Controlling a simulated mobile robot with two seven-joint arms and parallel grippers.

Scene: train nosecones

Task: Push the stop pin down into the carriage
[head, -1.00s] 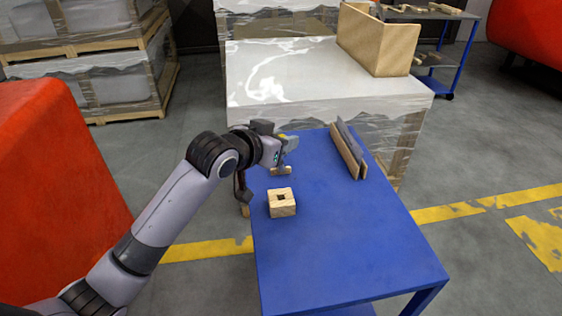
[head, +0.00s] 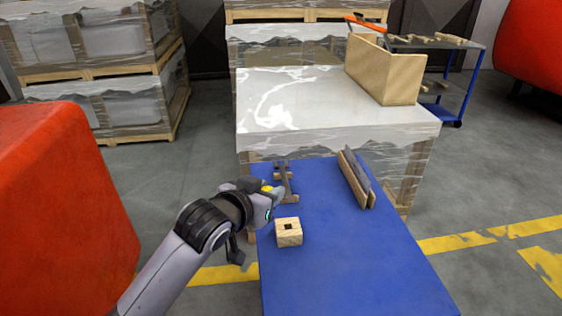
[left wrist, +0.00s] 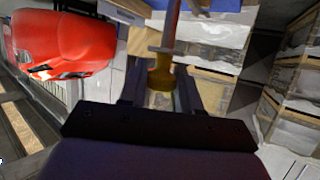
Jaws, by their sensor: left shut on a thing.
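The carriage is probably the pale wooden block (head: 289,238) with a dark square hole in its top, standing on the blue table. I see no pin standing out of the hole, and cannot tell whether one sits inside. My left gripper (head: 272,192) is above the table, to the left and a little behind the block. It is shut on a yellow-handled tool, whose handle (left wrist: 160,76) lies between the fingers in the left wrist view. A grey crosspiece and a reddish-brown shaft extend beyond the handle. My right gripper is out of view.
Small wooden pieces (head: 290,199) lie behind the block. A wooden holder with grey plates (head: 354,180) stands on the blue table (head: 350,260) at right. Behind it, a wrapped pallet load (head: 300,95) carries a wooden bin (head: 385,72). The table's front is clear.

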